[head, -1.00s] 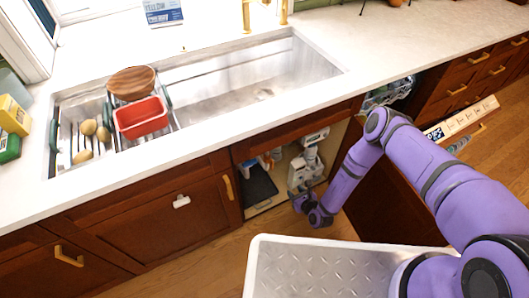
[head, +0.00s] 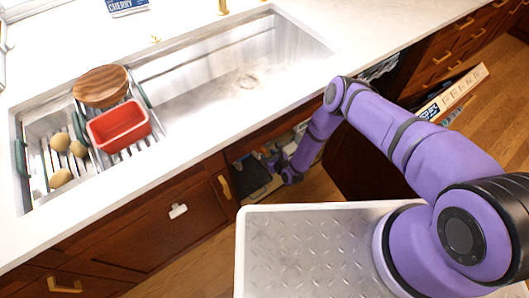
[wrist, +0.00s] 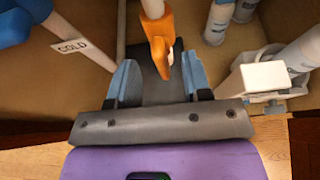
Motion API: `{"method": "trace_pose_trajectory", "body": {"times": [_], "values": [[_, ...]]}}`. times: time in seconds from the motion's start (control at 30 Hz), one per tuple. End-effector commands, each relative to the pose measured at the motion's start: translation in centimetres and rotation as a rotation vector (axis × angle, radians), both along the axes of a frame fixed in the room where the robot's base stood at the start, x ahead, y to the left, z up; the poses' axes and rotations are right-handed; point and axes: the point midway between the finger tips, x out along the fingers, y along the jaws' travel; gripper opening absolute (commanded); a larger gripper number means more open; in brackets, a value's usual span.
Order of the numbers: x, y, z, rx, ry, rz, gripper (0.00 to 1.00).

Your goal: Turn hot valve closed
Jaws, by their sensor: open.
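The orange valve handle (wrist: 160,52) hangs on a pale pipe at the top middle of the wrist view, inside the under-sink cabinet. No label shows on it. My gripper (wrist: 158,80) is open, with one blue-grey finger on each side of the handle's lower end. I cannot tell whether either finger touches it. In the head view my gripper (head: 276,162) is inside the open cabinet below the sink, and the valve is hard to make out there.
A white bracket-like part (wrist: 265,76) is close to the right finger. The open cabinet door (head: 365,165) is right of my forearm. The sink (head: 235,70) and counter are above.

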Motion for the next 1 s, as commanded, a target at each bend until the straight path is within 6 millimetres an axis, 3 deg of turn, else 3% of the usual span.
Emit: {"method": "trace_pose_trajectory", "body": {"times": [0.3, 0.63, 0.83, 1.0], "values": [[2.4, 1.6, -1.2, 0.001, -0.001, 0.0, 0.45], [2.6, 1.8, -1.3, 0.0, 0.0, 0.0, 0.45], [2.6, 1.8, -1.3, 0.0, 0.0, 0.0, 0.01], [2.7, 1.7, -1.3, 0.003, 0.002, 0.0, 0.0]]}}
